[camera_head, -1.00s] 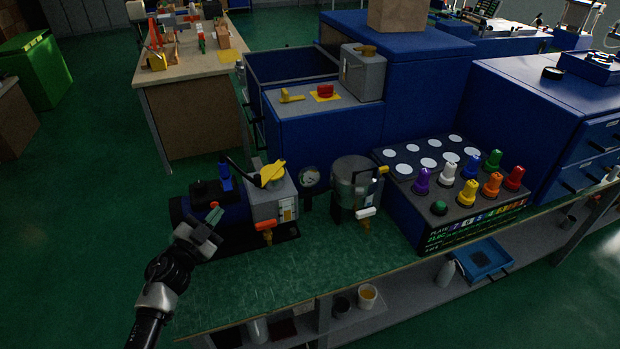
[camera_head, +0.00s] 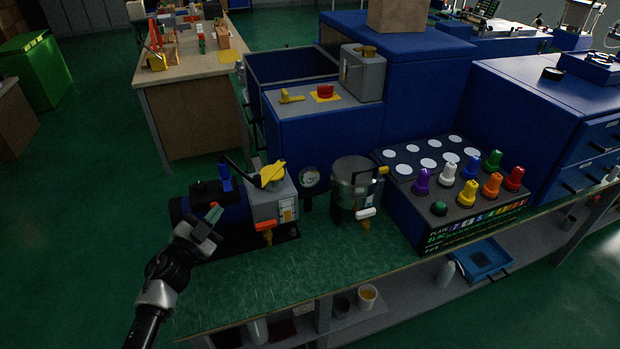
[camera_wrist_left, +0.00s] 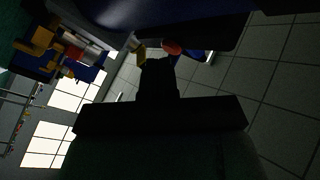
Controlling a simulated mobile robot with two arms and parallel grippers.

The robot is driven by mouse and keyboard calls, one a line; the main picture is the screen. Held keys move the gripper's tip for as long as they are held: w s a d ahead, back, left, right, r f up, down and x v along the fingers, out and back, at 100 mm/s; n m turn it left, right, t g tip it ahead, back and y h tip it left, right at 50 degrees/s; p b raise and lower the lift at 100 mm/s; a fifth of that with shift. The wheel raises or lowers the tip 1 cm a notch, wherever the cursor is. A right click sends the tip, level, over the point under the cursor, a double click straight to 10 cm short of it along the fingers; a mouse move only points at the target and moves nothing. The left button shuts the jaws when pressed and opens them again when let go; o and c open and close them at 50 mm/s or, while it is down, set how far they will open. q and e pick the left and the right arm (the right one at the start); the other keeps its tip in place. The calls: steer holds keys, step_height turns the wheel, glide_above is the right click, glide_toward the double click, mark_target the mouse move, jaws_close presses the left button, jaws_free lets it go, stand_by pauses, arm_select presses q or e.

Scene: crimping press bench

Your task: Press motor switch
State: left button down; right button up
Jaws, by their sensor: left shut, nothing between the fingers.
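A blue motor unit (camera_head: 237,210) with a grey box (camera_head: 272,202) on its right end sits on the left part of the green bench top. The grey box carries a yellow lever (camera_head: 270,172) on top and a small light panel (camera_head: 288,211) on its side. I cannot tell which part is the motor switch. My left gripper (camera_head: 212,219) is shut and empty, just in front of the blue motor body. I cannot tell whether it touches. In the left wrist view my gripper (camera_wrist_left: 157,62) is dark against the scene. My right gripper is not in view.
A metal pot (camera_head: 353,188) with a gauge (camera_head: 310,178) beside it stands right of the motor unit. Further right is a blue plate box (camera_head: 395,211) with several coloured knobs. The bench top (camera_head: 290,265) in front is clear.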

arm_select(q)
steer(key=shift+s, duration=0.3)
steer(key=shift+d, duration=0.1)
steer(key=s+d+p, duration=0.1)
steer(key=s+p, duration=0.2)
steer(key=s, duration=0.2)
steer(key=shift+s+d, duration=0.3)
steer(key=shift+s, duration=0.1)
